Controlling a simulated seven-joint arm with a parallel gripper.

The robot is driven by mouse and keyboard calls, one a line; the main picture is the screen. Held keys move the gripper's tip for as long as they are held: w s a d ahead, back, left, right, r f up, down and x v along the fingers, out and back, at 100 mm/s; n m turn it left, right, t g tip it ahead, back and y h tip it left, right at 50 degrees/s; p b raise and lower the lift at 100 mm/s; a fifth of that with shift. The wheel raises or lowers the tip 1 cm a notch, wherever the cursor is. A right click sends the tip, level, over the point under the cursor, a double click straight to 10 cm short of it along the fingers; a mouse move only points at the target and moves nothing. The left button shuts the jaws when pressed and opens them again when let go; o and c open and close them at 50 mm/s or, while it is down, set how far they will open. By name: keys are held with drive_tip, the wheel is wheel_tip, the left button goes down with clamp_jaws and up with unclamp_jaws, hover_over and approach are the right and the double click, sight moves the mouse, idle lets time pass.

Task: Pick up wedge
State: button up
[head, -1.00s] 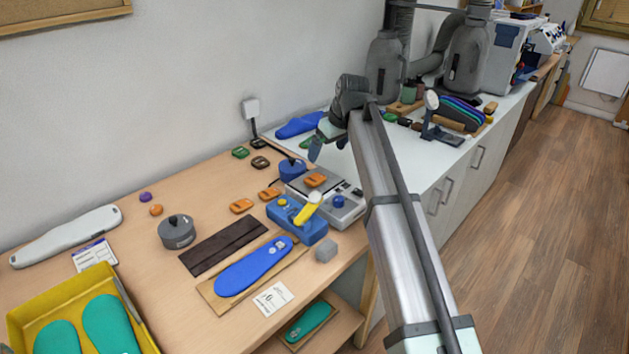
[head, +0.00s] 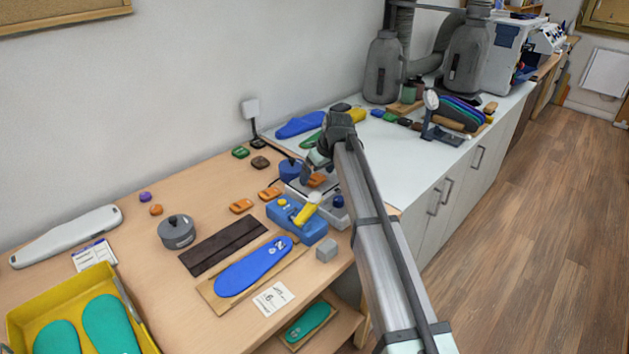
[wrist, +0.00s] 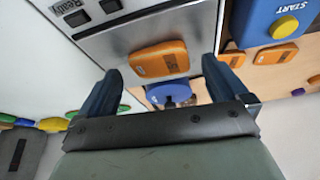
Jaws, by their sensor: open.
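An orange wedge (head: 316,181) lies on the flat top of a grey device (head: 339,214), partly hidden by my gripper in the head view. In the wrist view this orange wedge (wrist: 160,60) shows between and beyond my two fingertips. My gripper (wrist: 160,72) is open and empty, pointing down at the device; it also shows just over the device in the head view (head: 307,172). I cannot tell how high it is above the wedge. Other orange wedges (head: 241,206) lie on the wooden bench to the left, one of them (head: 269,193) closer to the device.
A round blue item (head: 291,169) stands behind. Green (head: 240,152) and brown (head: 260,162) pieces lie by the wall. A blue insole (head: 252,267) lies in front.

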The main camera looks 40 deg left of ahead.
drive_tip(key=shift+a+f, duration=0.2)
drive_tip(key=shift+f, duration=0.25)
drive_tip(key=shift+c, duration=0.2)
drive_tip(key=c, duration=1)
drive_tip(key=shift+r, duration=0.15)
